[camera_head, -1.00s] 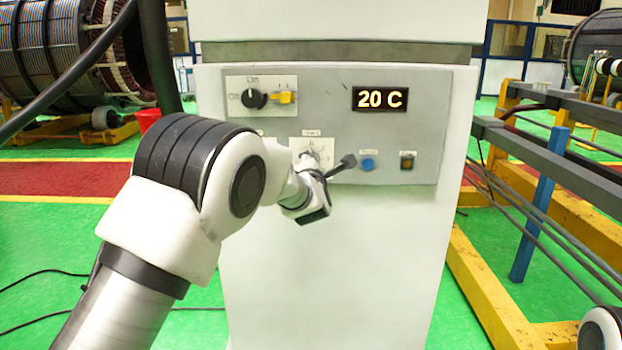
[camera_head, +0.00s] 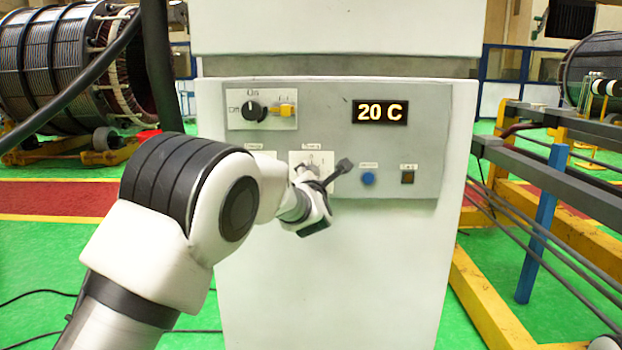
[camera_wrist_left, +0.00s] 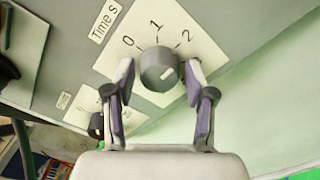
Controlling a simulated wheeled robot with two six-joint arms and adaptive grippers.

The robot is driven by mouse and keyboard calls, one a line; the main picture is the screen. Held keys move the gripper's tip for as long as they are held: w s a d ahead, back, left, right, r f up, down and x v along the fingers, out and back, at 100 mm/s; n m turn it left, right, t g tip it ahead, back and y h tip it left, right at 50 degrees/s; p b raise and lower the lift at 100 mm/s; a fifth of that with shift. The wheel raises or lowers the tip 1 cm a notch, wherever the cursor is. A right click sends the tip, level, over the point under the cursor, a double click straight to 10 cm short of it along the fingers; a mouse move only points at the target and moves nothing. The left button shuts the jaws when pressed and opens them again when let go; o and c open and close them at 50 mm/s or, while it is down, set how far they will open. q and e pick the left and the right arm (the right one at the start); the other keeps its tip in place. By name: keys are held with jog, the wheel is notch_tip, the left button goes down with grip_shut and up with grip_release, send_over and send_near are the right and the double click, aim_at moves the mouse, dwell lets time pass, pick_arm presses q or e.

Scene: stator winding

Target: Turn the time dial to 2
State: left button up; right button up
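The grey round time dial (camera_wrist_left: 158,70) sits on a white plate (camera_wrist_left: 145,30) marked 0, 1 and 2 in the left wrist view. A light mark shows on the right part of the dial's face; I cannot tell exactly which number it points to. My left gripper (camera_wrist_left: 159,76) is open, one finger on each side of the dial, with small gaps visible. In the head view my left gripper (camera_head: 322,172) is at the plate (camera_head: 299,157) low on the panel and mostly hides the dial. My right gripper is out of view.
Yellow and grey frames (camera_head: 560,210) stand on the right.

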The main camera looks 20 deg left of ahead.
pick_arm(q)
jog(key=shift+s, duration=0.1)
jog(key=v, duration=1.1)
jog(key=shift+s, duration=0.35)
jog(key=shift+d, duration=0.1)
